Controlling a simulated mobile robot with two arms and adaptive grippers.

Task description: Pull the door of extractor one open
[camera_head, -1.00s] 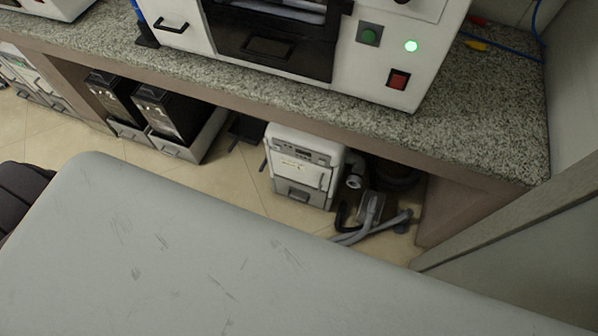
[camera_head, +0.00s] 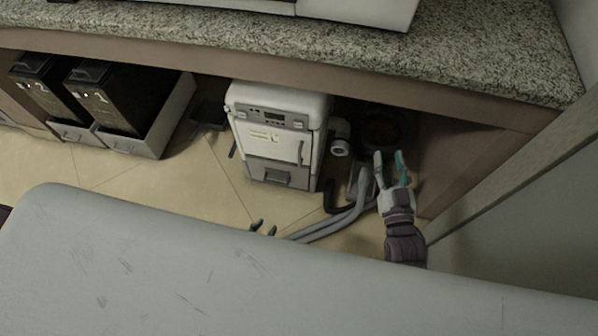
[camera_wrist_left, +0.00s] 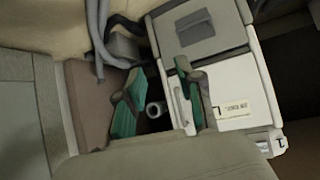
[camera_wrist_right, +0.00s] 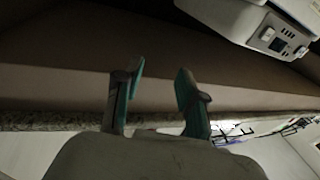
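The extractor (camera_head: 240,100) is a small white upright box on the floor under the counter. Its front door (camera_head: 266,142) looks shut, with a slim vertical handle (camera_head: 301,152) near the right edge. In the left wrist view the door (camera_wrist_left: 235,80) appears upside down, with the handle (camera_wrist_left: 178,106) between the finger lines. My left gripper (camera_head: 262,228) shows only dark fingertips over the grey surface's edge; its teal-padded fingers (camera_wrist_left: 155,85) are open, with nothing seen gripped. My right gripper (camera_head: 391,160) is open and empty, right of the extractor.
Grey hoses (camera_head: 345,215) lie on the floor right of the extractor. Dark containers in a grey tray (camera_head: 160,140) stand to its left. The granite counter (camera_head: 400,50) overhangs it. A wall panel (camera_head: 530,210) bounds the right side. Tiled floor (camera_head: 120,180) is open in front.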

